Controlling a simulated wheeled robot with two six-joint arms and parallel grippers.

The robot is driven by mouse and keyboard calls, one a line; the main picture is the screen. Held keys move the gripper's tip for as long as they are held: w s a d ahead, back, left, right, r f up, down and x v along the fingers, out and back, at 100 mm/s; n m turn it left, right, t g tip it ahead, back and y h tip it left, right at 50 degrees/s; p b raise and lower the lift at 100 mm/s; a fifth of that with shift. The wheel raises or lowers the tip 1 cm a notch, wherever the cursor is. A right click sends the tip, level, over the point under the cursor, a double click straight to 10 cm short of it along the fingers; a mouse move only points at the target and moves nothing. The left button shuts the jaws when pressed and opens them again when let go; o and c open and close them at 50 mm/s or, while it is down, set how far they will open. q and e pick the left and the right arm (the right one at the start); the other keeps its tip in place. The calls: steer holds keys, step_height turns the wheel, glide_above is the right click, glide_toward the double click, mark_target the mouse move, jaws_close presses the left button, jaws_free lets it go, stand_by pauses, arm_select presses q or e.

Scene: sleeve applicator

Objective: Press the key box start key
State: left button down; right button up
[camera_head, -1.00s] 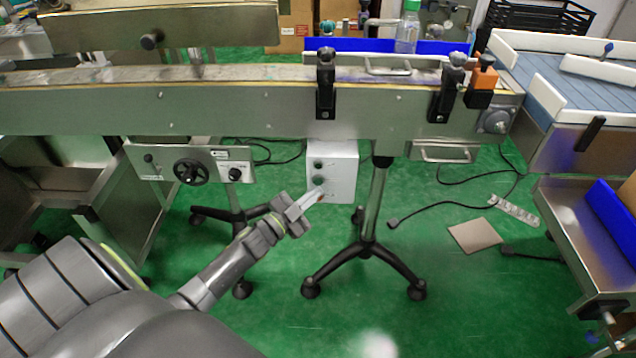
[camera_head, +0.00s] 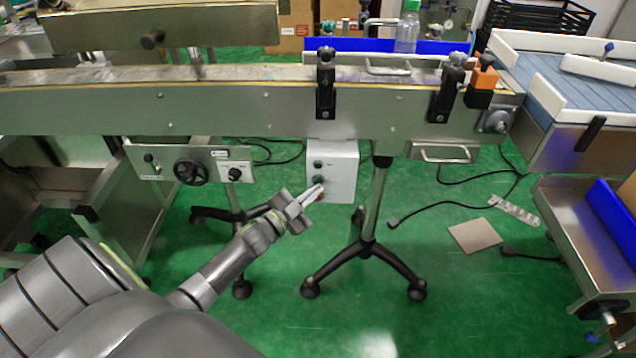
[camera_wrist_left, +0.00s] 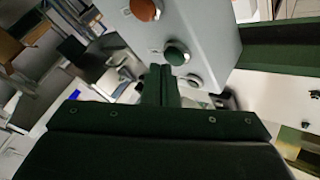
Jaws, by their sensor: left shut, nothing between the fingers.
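The key box (camera_head: 343,172) is a white box hanging under the conveyor in the head view. Its face carries a column of keys: a dark upper key (camera_head: 318,164), a green middle key (camera_head: 317,179) and a red lower key (camera_head: 321,197), partly hidden. In the left wrist view the red key (camera_wrist_left: 143,9), the green key (camera_wrist_left: 177,54) and another key (camera_wrist_left: 193,81) show on the box. My left gripper (camera_head: 320,187) is shut and empty, its tips close by the green key. I cannot tell whether they touch. My right gripper is not in view.
The steel conveyor (camera_head: 230,121) runs above the box. A panel with a black handwheel (camera_head: 190,171) is to the left. A tripod stand (camera_head: 370,245) is right of the arm. Cables lie on the green floor, which is open at the front.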

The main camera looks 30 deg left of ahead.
arm_select(q)
steer(key=shift+w+a, duration=0.2)
steer(key=shift+w, duration=0.15)
stand_by(0.6)
steer(key=shift+s, duration=0.1)
steer(key=shift+s+d+p, duration=0.35)
steer(key=shift+s+d, duration=0.1)
steer(key=shift+s, duration=0.2)
steer(key=s+d, duration=0.1)
steer(key=s+p, duration=0.1)
steer(key=s+d+p, duration=0.1)
steer(key=s, duration=0.1)
steer(key=shift+s+d, duration=0.1)
steer(key=shift+d, duration=0.2)
stand_by(0.9)
